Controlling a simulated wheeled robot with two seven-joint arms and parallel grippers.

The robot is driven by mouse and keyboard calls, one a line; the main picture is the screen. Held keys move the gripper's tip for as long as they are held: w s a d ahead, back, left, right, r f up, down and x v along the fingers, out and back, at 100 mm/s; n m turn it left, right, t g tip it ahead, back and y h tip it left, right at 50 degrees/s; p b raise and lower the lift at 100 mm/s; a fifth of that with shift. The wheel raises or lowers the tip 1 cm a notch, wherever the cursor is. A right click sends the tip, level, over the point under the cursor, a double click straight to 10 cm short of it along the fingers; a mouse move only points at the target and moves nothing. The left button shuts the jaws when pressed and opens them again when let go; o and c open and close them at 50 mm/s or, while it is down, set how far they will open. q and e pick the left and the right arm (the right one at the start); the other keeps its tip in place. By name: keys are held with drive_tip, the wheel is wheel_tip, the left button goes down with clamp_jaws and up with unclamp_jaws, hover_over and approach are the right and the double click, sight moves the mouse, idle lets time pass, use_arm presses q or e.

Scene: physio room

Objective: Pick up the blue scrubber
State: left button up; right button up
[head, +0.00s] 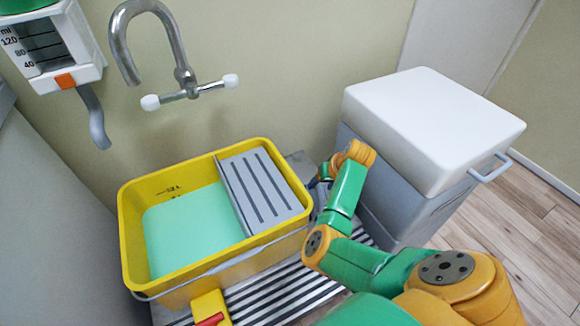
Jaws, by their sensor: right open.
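My right arm reaches in from the lower right, and its gripper (319,180) is just past the right end of the yellow bucket (124,235). The gripper is open, small and partly hidden by its own wrist. I cannot make out a clear blue scrubber. A small dark bluish patch shows at the fingers, but I cannot tell whether it is the scrubber or part of the gripper. My left gripper is not in view.
The bucket holds pale green liquid (185,230) and a grey slotted insert (262,188). It stands on a slatted metal rack (285,300). A yellow object with a red part (211,310) is in front. A tap (180,75), a wall dispenser (55,50) and a white-lidded bin (430,120) stand around.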

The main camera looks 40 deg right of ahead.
sight(321, 190)
drive_tip(key=f, duration=0.1)
drive_tip(key=f+b, duration=0.1)
drive_tip(key=f, duration=0.1)
drive_tip(key=shift+w+d+b, duration=0.3)
drive_tip(key=shift+b, duration=0.1)
drive_tip(key=b+x, duration=0.1)
drive_tip(key=x, duration=0.2)
drive_tip(key=shift+d+b, duration=0.2)
drive_tip(key=shift+b, duration=0.2)
drive_tip(key=shift+f, duration=0.15)
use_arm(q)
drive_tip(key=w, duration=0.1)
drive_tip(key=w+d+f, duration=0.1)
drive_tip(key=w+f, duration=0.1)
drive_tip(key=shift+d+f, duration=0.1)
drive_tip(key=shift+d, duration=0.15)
use_arm(e)
drive_tip(key=shift+w, duration=0.1)
clamp_jaws()
